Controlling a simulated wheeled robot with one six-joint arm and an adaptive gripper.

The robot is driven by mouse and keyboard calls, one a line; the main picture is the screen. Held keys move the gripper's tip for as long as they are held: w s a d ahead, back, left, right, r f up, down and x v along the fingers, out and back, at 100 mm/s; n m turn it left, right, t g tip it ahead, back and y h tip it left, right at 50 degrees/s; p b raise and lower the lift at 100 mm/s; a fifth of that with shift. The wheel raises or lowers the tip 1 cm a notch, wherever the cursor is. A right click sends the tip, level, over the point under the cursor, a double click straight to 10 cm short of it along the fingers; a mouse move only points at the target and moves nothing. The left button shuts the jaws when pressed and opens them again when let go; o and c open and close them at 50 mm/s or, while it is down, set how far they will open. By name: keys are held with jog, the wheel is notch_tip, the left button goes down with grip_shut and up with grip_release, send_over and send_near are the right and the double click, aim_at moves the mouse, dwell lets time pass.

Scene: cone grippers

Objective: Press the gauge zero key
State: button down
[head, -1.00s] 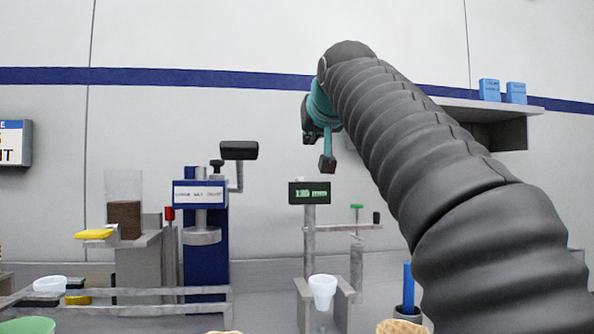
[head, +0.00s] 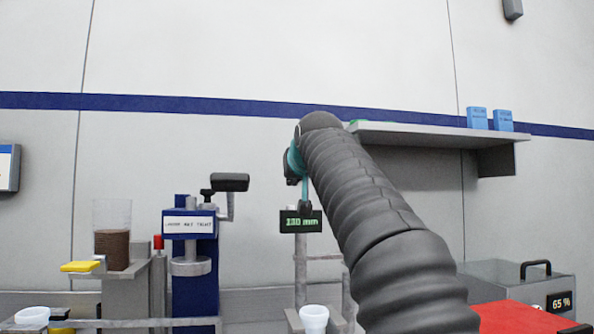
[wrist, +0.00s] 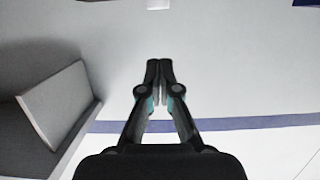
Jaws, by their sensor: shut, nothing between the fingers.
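The gauge (head: 301,250) stands on a grey post in the middle of the head view. Its dark display (head: 287,223) shows green digits that read about 130 mm. I cannot make out a zero key; the gauge does not show clearly in the wrist view. My gripper (head: 306,207) points down, with its dark fingertips at the display's top edge in the picture. I cannot tell whether they touch it. In the wrist view my gripper (wrist: 159,66) has its fingers together with nothing between them. My arm hides what lies to the right of the gauge.
A blue press (head: 193,250) with a black handle stands left of the gauge. A white cup (head: 314,318) sits below the display. A grey shelf (head: 440,131) with blue boxes juts from the wall at right. A red surface (head: 515,318) and a 65 % display (head: 559,302) lie lower right.

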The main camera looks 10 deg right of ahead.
aim_at(291, 208)
jog(key=shift+w+f+b, duration=0.25)
jog(key=shift+f+b, duration=0.15)
jog(key=shift+f, duration=0.7)
jog(key=shift+w+f+b, duration=0.25)
jog(key=shift+f+b, duration=0.1)
jog(key=shift+f, duration=0.7)
jog(key=shift+f+b, duration=0.6)
jog(key=shift+f, duration=0.55)
jog(key=s+r+p, duration=0.1)
jog(key=s+r, duration=0.6)
jog(key=s, duration=0.3)
jog(key=shift+r, duration=0.2)
